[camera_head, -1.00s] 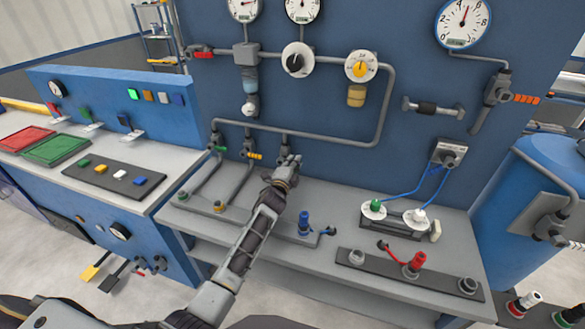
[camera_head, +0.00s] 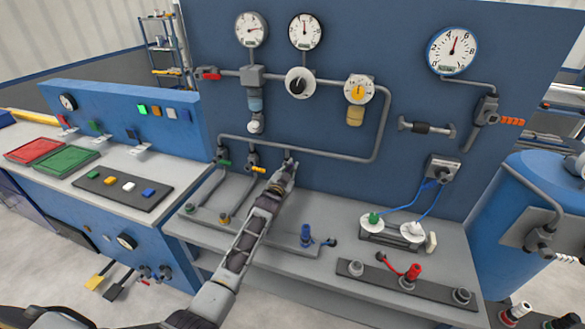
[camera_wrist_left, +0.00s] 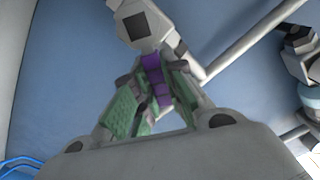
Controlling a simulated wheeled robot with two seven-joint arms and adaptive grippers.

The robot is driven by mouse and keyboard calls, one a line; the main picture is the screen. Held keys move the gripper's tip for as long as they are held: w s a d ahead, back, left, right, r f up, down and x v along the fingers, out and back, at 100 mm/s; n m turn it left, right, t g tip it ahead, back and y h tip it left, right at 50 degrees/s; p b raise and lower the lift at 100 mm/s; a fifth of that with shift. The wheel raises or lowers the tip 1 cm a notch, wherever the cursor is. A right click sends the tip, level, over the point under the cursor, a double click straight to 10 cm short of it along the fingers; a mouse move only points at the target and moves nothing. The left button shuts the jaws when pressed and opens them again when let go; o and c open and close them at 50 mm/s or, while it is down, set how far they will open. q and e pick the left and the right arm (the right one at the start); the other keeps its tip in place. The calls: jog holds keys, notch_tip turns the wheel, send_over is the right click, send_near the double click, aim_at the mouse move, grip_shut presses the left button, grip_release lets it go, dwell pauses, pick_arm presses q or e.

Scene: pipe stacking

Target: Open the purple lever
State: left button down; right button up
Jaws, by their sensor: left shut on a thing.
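The purple lever (camera_wrist_left: 153,73) shows in the left wrist view, below a grey valve body (camera_wrist_left: 142,24). The green-padded fingers of my left gripper (camera_wrist_left: 158,92) are closed around it from both sides. In the head view my left gripper (camera_head: 287,167) is at the third, rightmost drop of the grey pipe. There the gripper hides the lever.
A green lever (camera_head: 223,162) and a yellow lever (camera_head: 258,169) sit on the two neighbouring valves to the left. A blue valve (camera_head: 305,234) and a red valve (camera_head: 412,271) stand on the grey bench (camera_head: 336,264) below. Dial gauges (camera_head: 305,32) hang above.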

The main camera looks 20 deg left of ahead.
pick_arm(q)
jog(key=shift+a+r+n+p, duration=0.25)
jog(key=shift+a+n+p, duration=0.2)
jog(key=shift+n, duration=0.55)
jog(key=shift+a+r+n, duration=0.1)
jog(key=shift+a+n, duration=0.3)
jog(key=shift+n, duration=0.4)
jog(key=shift+a+n+p, duration=0.4)
jog(key=shift+n, duration=0.5)
jog(key=shift+a+n, duration=0.2)
jog(key=shift+n, duration=0.3)
pick_arm(e)
jog(key=shift+s+d+r, duration=0.15)
jog(key=shift+d+r, duration=0.55)
jog(key=shift+r, duration=0.35)
jog(key=shift+a, duration=0.25)
pick_arm(q)
jog(key=c, duration=1.5)
grip_release()
jog(key=shift+o, duration=0.2)
pick_arm(e)
jog(key=shift+a, duration=0.25)
